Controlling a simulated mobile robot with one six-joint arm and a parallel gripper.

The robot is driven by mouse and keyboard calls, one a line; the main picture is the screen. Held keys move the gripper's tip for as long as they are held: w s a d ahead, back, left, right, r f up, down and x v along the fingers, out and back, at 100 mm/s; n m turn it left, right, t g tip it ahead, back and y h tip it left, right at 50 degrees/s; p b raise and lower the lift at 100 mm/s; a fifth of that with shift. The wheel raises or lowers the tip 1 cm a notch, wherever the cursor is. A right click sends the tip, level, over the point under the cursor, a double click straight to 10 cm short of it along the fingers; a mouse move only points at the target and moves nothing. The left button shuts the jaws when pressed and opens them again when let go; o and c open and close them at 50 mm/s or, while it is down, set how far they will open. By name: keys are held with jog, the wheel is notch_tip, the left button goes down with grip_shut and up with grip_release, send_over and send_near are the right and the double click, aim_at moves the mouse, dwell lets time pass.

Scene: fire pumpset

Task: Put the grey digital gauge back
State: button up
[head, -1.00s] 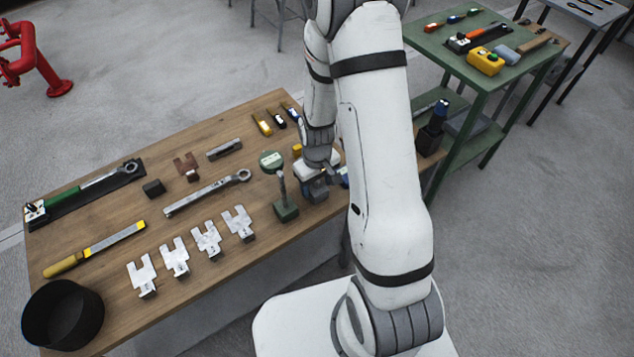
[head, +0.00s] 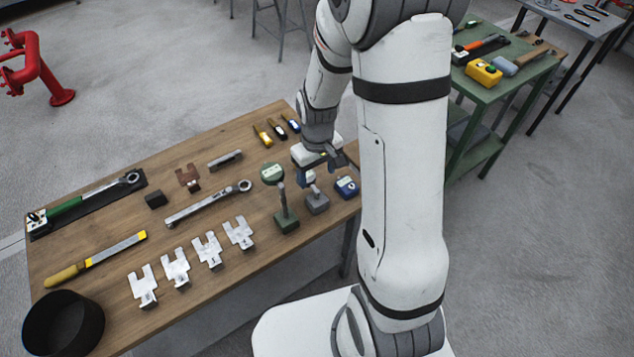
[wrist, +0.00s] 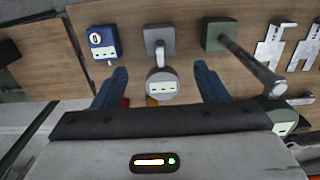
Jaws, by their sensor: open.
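The grey digital gauge (wrist: 162,84) has a round face with a small display. In the wrist view it sits at the end of a light post on a grey square base (wrist: 158,37). That base also shows in the head view (head: 317,203), standing on the wooden table, while the gauge is mostly hidden by my gripper there. My gripper (wrist: 160,67) is open, its two blue fingers either side of the gauge with gaps between. In the head view my gripper (head: 318,168) is above and behind the grey base.
A blue device (head: 347,187) is close on the right. Small coloured tools (head: 277,130) lie behind. Spanners and metal brackets fill the table's left. A green table (head: 540,65) stands beyond.

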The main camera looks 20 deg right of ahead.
jog(key=s+r+m+t, duration=0.1)
jog(key=s+r, duration=0.6)
jog(key=r, duration=0.2)
jog(key=s+r+m+t, duration=0.1)
jog(key=s+r+m, duration=0.1)
jog(key=s+r, duration=0.5)
notch_tip(320, 180, up, 3)
jog(key=shift+f+m, duration=0.15)
jog(key=shift+m, duration=0.15)
notch_tip(320, 180, up, 3)
jog(key=p, duration=0.2)
jog(key=shift+s+f+t+p, duration=0.1)
jog(key=shift+f+t+p, duration=0.05)
jog(key=shift+t+p, duration=0.15)
jog(key=shift+f, duration=0.2)
jog(key=shift+c, duration=0.5)
